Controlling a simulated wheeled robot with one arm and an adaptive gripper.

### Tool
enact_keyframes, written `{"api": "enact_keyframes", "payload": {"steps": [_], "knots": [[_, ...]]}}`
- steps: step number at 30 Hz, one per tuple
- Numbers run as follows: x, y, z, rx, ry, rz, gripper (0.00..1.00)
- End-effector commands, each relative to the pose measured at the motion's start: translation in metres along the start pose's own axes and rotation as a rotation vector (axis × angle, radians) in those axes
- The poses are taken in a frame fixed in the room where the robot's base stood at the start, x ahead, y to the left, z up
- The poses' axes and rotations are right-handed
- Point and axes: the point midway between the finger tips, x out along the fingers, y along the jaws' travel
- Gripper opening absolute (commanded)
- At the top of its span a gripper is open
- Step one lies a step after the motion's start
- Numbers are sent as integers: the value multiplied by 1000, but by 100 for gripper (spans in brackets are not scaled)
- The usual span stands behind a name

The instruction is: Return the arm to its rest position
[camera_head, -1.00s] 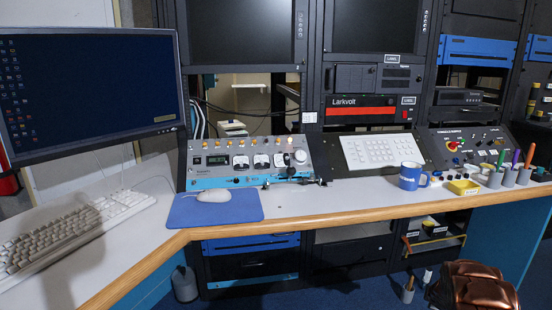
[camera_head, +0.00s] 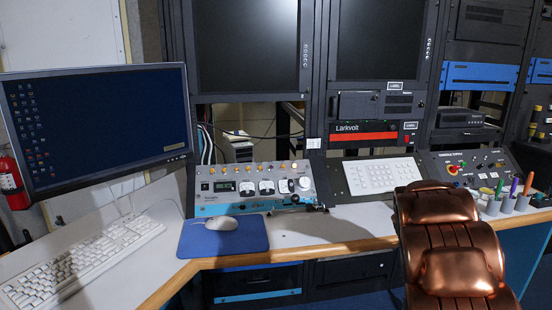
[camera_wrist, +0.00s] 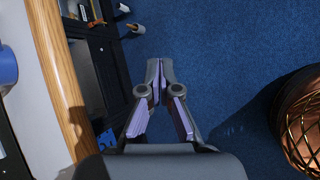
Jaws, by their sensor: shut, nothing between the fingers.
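My gripper (camera_wrist: 161,75) shows in the wrist view, pointing down over the blue carpet. Its two fingers meet at the tips with nothing between them. It is apart from the desk, to the right of the wooden desk edge (camera_wrist: 62,85). The gripper itself does not show in the head view.
A blue mug (camera_wrist: 6,66) stands on the desk at the wrist view's left edge. The desk holds a keyboard (camera_head: 85,262), mouse (camera_head: 221,223) and control panel (camera_head: 255,190). Open carpet lies under my gripper.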

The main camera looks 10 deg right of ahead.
Motion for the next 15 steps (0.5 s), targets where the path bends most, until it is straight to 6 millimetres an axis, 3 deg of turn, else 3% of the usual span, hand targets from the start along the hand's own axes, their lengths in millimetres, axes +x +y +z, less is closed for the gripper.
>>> {"api": "enact_keyframes", "payload": {"steps": [1,10,15], "knots": [[-28,1,2,50,3,-6,0],[-142,-34,-10,364,34,-106,0],[-204,-63,-22,526,57,-178,0]]}}
